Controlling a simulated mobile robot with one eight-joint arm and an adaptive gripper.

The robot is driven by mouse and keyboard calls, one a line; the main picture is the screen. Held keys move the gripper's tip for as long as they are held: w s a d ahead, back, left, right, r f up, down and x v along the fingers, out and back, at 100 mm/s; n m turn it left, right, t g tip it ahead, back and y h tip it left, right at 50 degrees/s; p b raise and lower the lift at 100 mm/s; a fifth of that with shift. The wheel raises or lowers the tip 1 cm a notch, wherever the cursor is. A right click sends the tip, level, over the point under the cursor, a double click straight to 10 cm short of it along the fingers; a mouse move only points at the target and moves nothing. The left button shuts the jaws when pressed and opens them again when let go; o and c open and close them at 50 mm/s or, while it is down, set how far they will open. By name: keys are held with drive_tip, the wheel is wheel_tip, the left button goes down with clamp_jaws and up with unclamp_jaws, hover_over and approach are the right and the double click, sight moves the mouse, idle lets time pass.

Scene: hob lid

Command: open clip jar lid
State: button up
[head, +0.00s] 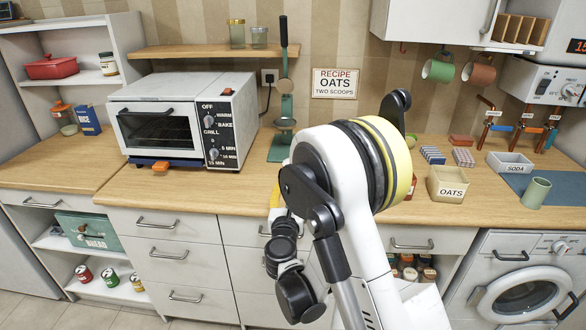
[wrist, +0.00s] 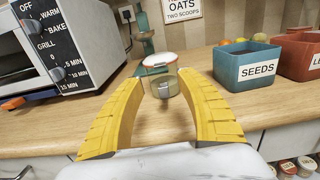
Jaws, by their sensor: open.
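In the wrist view, a clear glass jar (wrist: 161,80) with some pale contents stands upright on the wooden counter. Its lid (wrist: 160,59) has a pale top and an orange band below and looks closed. I cannot make out the clip. My gripper (wrist: 154,78) is open, with its yellow fingers either side of the jar's near side. The jar is just ahead of or between the fingertips; contact cannot be told. In the head view my arm hides the jar and most of the gripper.
A toaster oven (head: 186,120) stands left of the jar, with a green stand (head: 285,110) behind. A teal SEEDS bin (wrist: 245,67) and a red bin (wrist: 296,60) stand to the right. The OATS box (head: 447,185) is further right. Counter in front of the jar is clear.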

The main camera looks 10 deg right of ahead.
drive_tip(key=b+x, duration=0.2)
drive_tip(key=x, duration=0.5)
drive_tip(key=shift+w+d+f, duration=0.1)
drive_tip(key=shift+w+d, duration=0.05)
drive_tip(key=shift+w, duration=0.2)
drive_tip(key=shift+w+d, duration=0.15)
drive_tip(key=shift+w, duration=0.35)
clamp_jaws()
